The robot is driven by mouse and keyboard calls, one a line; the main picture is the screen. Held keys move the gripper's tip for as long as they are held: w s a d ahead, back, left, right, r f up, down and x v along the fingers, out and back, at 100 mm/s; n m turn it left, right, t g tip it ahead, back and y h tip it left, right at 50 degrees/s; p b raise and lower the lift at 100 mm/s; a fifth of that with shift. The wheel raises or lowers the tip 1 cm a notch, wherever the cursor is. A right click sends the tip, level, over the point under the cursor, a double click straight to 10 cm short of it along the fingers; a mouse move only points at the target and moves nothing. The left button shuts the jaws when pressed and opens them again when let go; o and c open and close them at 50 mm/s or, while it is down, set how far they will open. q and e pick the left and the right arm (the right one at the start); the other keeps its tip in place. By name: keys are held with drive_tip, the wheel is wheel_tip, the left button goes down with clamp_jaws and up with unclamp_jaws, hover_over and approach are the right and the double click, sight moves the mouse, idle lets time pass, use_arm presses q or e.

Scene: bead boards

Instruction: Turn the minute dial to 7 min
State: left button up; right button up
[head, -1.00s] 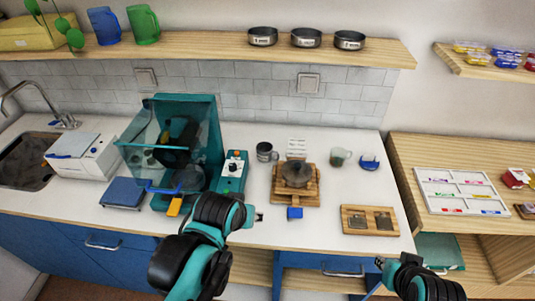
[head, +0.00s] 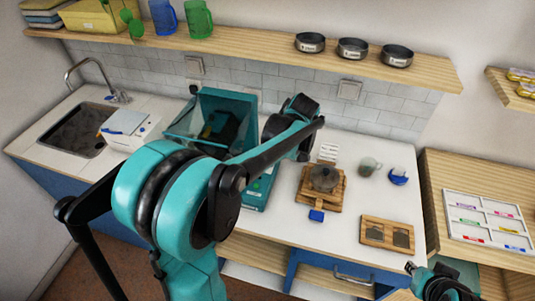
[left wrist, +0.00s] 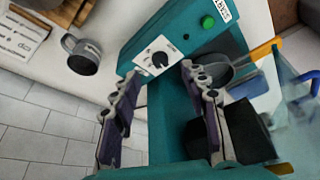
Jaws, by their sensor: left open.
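The minute dial (left wrist: 159,60) is a black knob on a white panel of the teal machine, seen in the left wrist view. A green button sits on the same teal strip. My left gripper (left wrist: 158,73) is open, its two fingers spread on either side below the dial, with nothing between them. I cannot tell whether they touch the panel. In the head view the teal machine (head: 213,99) is partly covered by my left arm, which hides the dial. My right gripper (head: 411,268) is at the lower right, and its jaws are too small to read.
A grey mug (left wrist: 83,55) stands beside the machine. A clear hinged cover and an orange-handled scoop (left wrist: 255,53) are on its other side. A wooden stand with a grey bowl (head: 324,178) and a wooden tray (head: 371,233) are on the counter. A shelf (head: 260,62) runs above.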

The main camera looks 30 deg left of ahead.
use_arm(q)
drive_tip(key=shift+n+g+y, duration=0.3)
drive_tip(key=shift+n, duration=0.6)
drive_tip(key=x, duration=0.3)
drive_tip(key=w+b+x, duration=0.1)
drive_tip(key=x, duration=0.5)
drive_tip(key=shift+w+a+r+b, duration=0.2)
drive_tip(key=shift+a+b, duration=0.1)
drive_tip(key=shift+a, duration=0.15)
use_arm(e)
drive_tip(key=shift+s+f, duration=0.1)
drive_tip(key=shift+f, duration=0.35)
use_arm(q)
clamp_jaws()
